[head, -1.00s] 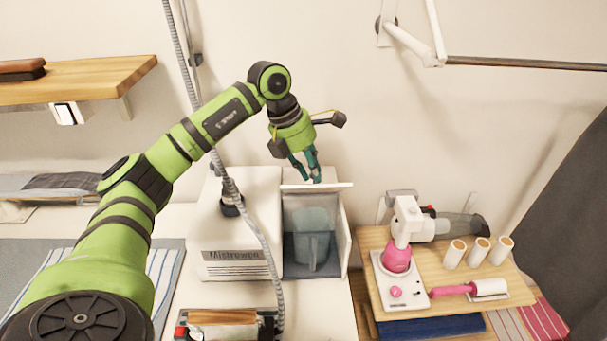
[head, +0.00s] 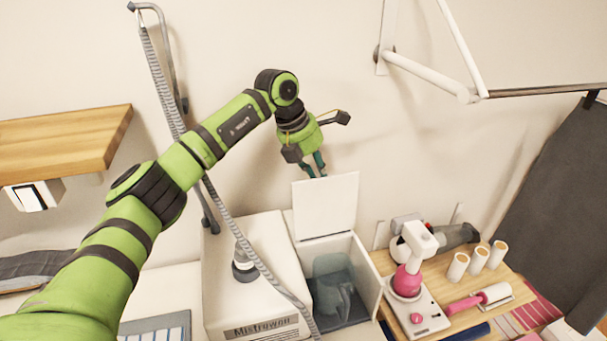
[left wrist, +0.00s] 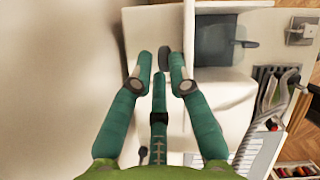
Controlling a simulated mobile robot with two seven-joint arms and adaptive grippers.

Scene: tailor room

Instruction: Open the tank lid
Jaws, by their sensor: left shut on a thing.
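The white tank lid (head: 327,205) stands raised, close to upright, at the back of the open tank (head: 368,265). A translucent blue-grey container (head: 335,290) with a handle shows inside the tank. My left gripper (head: 317,170) is at the lid's top edge, fingers pointing down, shut on the lid. In the left wrist view my left gripper's fingers (left wrist: 162,62) show in front of the wall, and the container (left wrist: 218,40) is at the upper right. The exact contact with the lid is hard to see. My right gripper is not in view.
The white steam unit (head: 255,275) stands left of the tank, with a grey hose (head: 165,85) rising from it. A wooden board (head: 450,285) with a pink-and-white device (head: 413,270) and white rolls (head: 478,257) is to the right. A wooden shelf (head: 65,145) is on the left.

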